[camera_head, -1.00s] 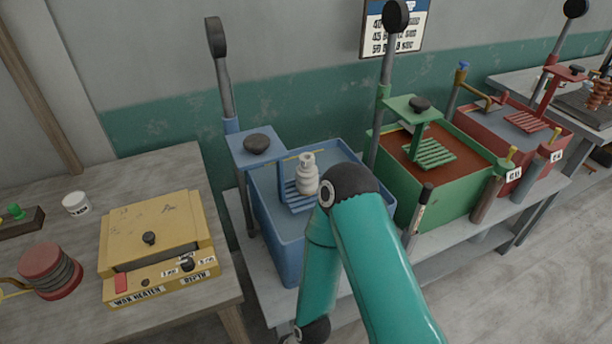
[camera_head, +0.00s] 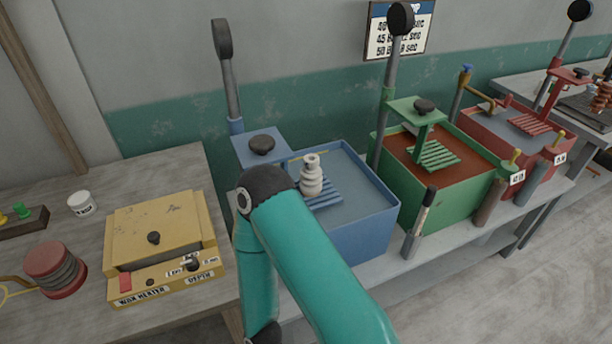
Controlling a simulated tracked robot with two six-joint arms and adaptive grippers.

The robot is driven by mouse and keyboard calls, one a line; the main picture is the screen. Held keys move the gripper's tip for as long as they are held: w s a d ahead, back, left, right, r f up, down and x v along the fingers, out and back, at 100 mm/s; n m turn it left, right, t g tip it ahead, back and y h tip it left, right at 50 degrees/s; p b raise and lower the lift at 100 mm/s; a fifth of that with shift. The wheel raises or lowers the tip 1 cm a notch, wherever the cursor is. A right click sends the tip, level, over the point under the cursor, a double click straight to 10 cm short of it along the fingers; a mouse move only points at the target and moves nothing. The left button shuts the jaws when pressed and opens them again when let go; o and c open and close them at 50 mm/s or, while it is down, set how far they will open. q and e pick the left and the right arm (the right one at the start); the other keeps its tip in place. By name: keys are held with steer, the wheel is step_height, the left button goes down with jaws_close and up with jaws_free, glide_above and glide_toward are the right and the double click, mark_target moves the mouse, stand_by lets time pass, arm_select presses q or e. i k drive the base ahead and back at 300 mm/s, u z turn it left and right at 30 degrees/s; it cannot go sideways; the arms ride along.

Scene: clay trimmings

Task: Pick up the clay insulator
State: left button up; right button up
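The clay insulator (camera_head: 311,176) is a pale cream, ribbed piece. It stands upright on the slatted blue rack (camera_head: 326,196) at the blue tank (camera_head: 366,222). My teal arm comes up from the bottom of the head view, and its dark joint is left of the insulator, in front of the blue tank's left side. It hides part of that tank. Neither gripper shows in the head view, so I cannot see any hold on the insulator.
A green tank (camera_head: 457,197) with brown contents and a red tank (camera_head: 548,165) stand to the right. A yellow wax heater (camera_head: 157,232), a white jar (camera_head: 80,203) and a red spool (camera_head: 48,262) are on the left table. Tall levers rise behind the tanks.

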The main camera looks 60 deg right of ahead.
mark_target(311, 178)
steer(key=z, duration=0.05)
steer(key=k, duration=1.55)
steer(key=z, duration=0.55)
steer(key=i, duration=1)
